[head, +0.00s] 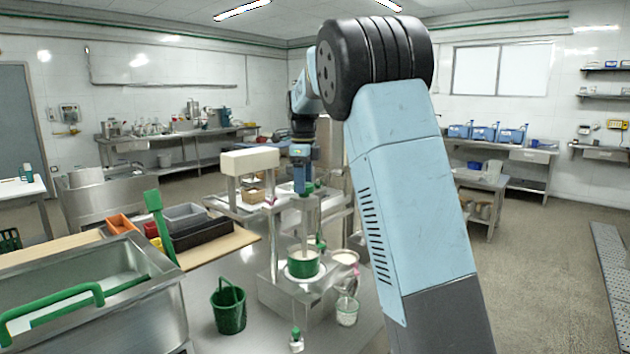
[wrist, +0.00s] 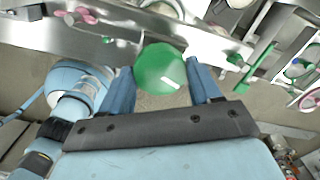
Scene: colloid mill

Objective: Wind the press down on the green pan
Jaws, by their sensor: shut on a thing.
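The green pan (head: 303,265) sits on a metal stand (head: 287,298) in the middle of the head view, with something pale in its top. The press spindle (head: 305,222) stands above the pan, with a green knob (wrist: 160,69) at its upper end. My gripper (head: 301,182) points down over the press. In the wrist view, its two blue fingers lie on either side of the round green knob, and it is shut on the knob. The gap between the press's lower end and the pan is hard to judge.
A green bucket (head: 229,308), a glass beaker (head: 347,310) and a small green-topped bottle (head: 296,340) stand near the press. A steel sink (head: 150,295) with green handles is at left. My arm hides the area to the right of the press.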

